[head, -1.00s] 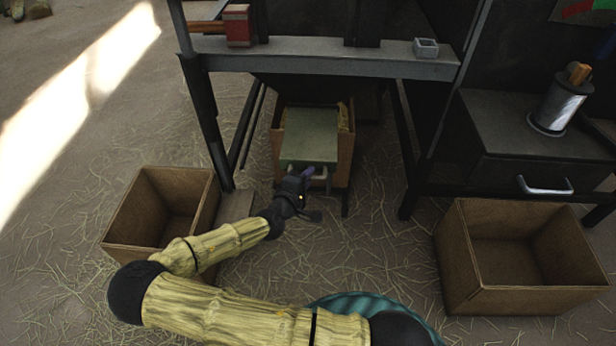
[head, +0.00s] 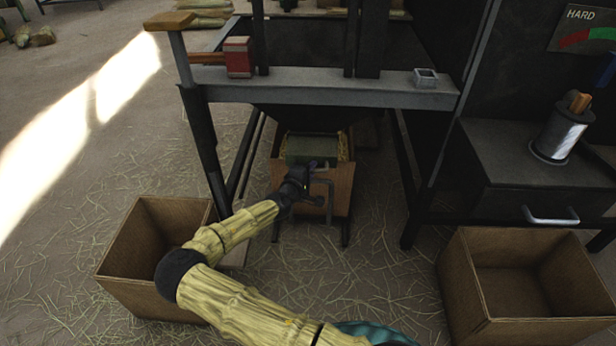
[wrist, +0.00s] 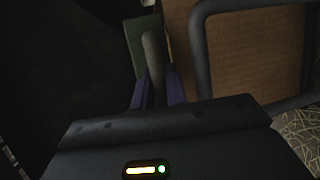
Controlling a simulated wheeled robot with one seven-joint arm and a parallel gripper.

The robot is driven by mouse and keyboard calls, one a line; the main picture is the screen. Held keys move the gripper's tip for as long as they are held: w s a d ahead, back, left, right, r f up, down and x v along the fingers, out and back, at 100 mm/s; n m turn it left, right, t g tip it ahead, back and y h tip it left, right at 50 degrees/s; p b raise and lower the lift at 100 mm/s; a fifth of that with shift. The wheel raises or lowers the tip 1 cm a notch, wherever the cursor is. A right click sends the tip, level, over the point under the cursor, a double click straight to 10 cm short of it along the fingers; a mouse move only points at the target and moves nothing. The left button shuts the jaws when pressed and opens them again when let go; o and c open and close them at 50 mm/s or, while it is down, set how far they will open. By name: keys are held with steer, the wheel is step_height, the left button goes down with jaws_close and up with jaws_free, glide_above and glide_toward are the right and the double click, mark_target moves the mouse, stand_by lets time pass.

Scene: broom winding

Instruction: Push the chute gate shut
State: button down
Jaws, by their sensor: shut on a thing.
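The chute gate (head: 300,147) is a grey-green plate beneath the dark hopper, lying over a straw-filled wooden box. Only a short length of it shows in front of the hopper. My gripper (head: 308,170) is at its front edge. In the wrist view, the purple fingers (wrist: 158,88) are shut on a grey-green bar, the gate's handle (wrist: 153,50), with part of the gate (wrist: 134,38) behind it. My gripper hides part of the handle in the head view.
The wooden box (head: 340,188) under the gate has a grey bar loop (head: 330,190) in front, close to my gripper's right. Open cartons stand at left (head: 128,250) and right (head: 510,312). Frame legs flank the chute.

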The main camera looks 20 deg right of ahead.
steer(key=shift+w+a+r, duration=0.1)
steer(key=shift+w, duration=0.15)
steer(key=c, duration=1.4)
jaws_free()
steer(key=shift+d, duration=0.3)
steer(key=shift+s+r, duration=0.1)
steer(key=shift+a, duration=0.3)
steer(key=shift+s, duration=0.1)
steer(key=shift+s+a+r, duration=0.1)
steer(key=shift+s, duration=0.1)
steer(key=p+v, duration=0.6)
steer(key=v, duration=1)
steer(key=shift+s+a, duration=0.3)
